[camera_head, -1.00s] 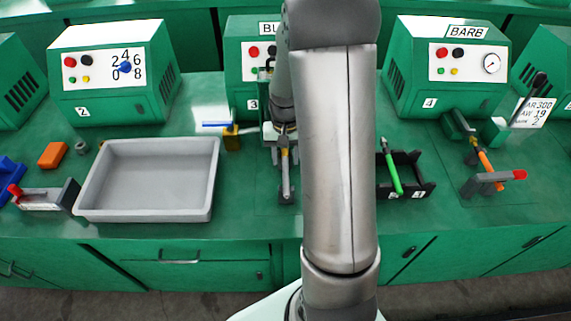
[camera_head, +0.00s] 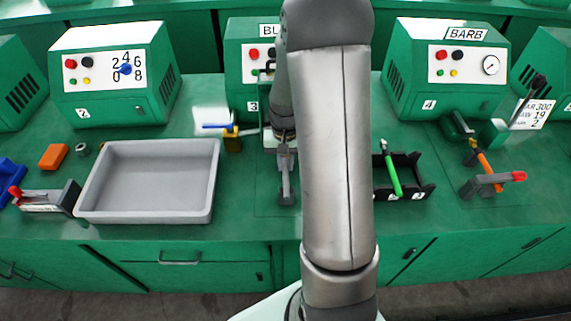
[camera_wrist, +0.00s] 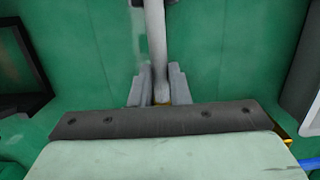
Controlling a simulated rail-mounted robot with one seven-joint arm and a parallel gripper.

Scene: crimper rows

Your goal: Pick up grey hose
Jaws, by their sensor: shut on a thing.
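The grey hose (camera_wrist: 155,45) runs from the top of the wrist view down between the two grey fingers of my gripper (camera_wrist: 158,90). The fingers are shut on it, and its near end shows just above the dark bar of my wrist. In the head view my gripper (camera_head: 285,152) is at the bench in front of machine 3, over the far part of the hose (camera_head: 286,178). The hose's near end is by a small dark grey stand (camera_head: 286,197). I cannot tell whether the hose still touches the stand. My arm hides the area just right of it.
A grey tray (camera_head: 150,212) stands on the left of the green bench. A black rack (camera_head: 410,192) with a green hose (camera_head: 392,174) is to the right. Machine 3 (camera_head: 240,75) stands behind.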

